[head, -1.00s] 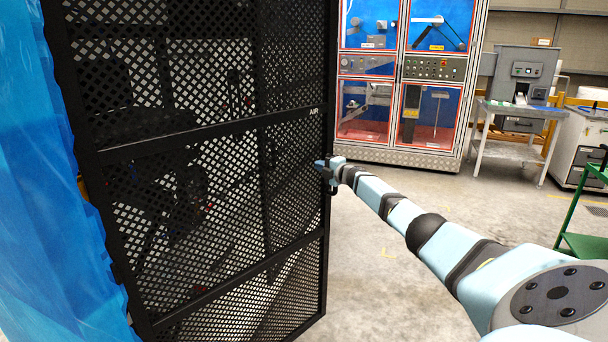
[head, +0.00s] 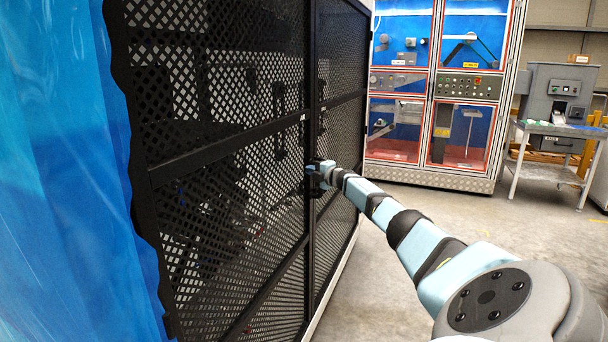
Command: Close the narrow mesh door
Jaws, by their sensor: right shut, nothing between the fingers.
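The narrow mesh door (head: 225,160) is a black framed panel of diamond mesh, filling the left half of the head view. Its free right edge is beside a second black mesh panel (head: 340,140), and I see no clear gap between them. Whether it is fully flush or latched I cannot tell. My right gripper (head: 313,178) is shut at the door's right edge, at mid height below the cross bar, where the handle is hidden by it. It seems to touch the edge. My left gripper is not in view.
Blue translucent sheeting (head: 65,170) hangs at the left and covers the door's left side. A glass-fronted test cabinet (head: 440,90) stands behind. A grey machine on a table (head: 550,130) is at the right. The concrete floor (head: 390,270) between is clear.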

